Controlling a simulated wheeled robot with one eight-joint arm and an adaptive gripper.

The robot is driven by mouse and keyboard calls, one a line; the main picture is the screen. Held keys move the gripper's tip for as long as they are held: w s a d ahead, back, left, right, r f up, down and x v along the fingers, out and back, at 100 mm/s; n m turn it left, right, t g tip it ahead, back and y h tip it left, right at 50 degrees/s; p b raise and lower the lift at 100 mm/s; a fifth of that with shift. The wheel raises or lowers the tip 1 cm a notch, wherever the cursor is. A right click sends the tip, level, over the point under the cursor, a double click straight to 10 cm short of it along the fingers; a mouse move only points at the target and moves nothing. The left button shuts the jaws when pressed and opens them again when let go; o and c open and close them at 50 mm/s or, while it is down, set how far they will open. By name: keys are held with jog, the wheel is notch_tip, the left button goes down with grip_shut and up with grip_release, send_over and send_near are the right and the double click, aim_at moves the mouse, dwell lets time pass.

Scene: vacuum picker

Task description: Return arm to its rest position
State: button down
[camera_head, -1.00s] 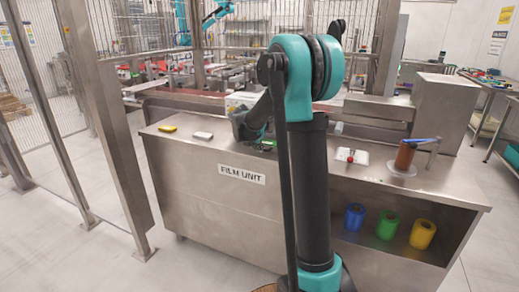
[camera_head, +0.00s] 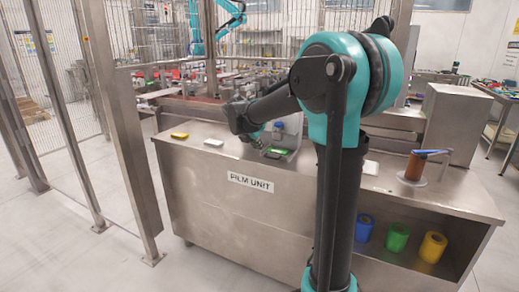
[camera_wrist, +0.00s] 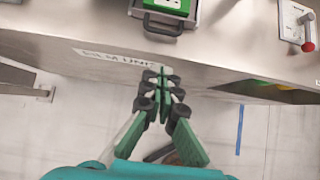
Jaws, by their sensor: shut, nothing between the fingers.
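My arm rises in front of the film unit (camera_head: 222,205) and bends left over its counter in the head view. My gripper (camera_wrist: 162,76) is shut and empty in the wrist view, its green fingers close together. It shows over the floor and the unit's front face, just short of the counter edge. In the head view the fingers are too small and covered to make out. A tray with a green block (camera_wrist: 168,5) sits on the counter ahead of the fingers. The green block also shows in the head view (camera_head: 276,151).
A yellow block (camera_head: 180,136) and a white block (camera_head: 213,142) lie on the counter's left. A brown roll on a stand (camera_head: 414,168) is at the right. Blue, green and yellow rolls (camera_head: 432,247) fill the shelf below. A fence post (camera_head: 122,135) stands left.

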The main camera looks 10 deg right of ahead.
jog(key=s+d+f+m+y, duration=0.1)
jog(key=s+f+m, duration=0.5)
jog(key=s+m, duration=0.3)
jog(key=s+d+f+m+g+y, duration=0.1)
jog(key=s+f+m+y, duration=0.1)
jog(key=s+f+m, duration=0.5)
jog(key=s+d+f+m+g+y, duration=0.1)
jog(key=s+f+m, duration=0.6)
jog(key=s+m, duration=0.5)
jog(key=s, duration=0.6)
jog(key=shift+f+y, duration=0.15)
jog(key=shift+y, duration=0.25)
jog(key=shift+w, duration=0.1)
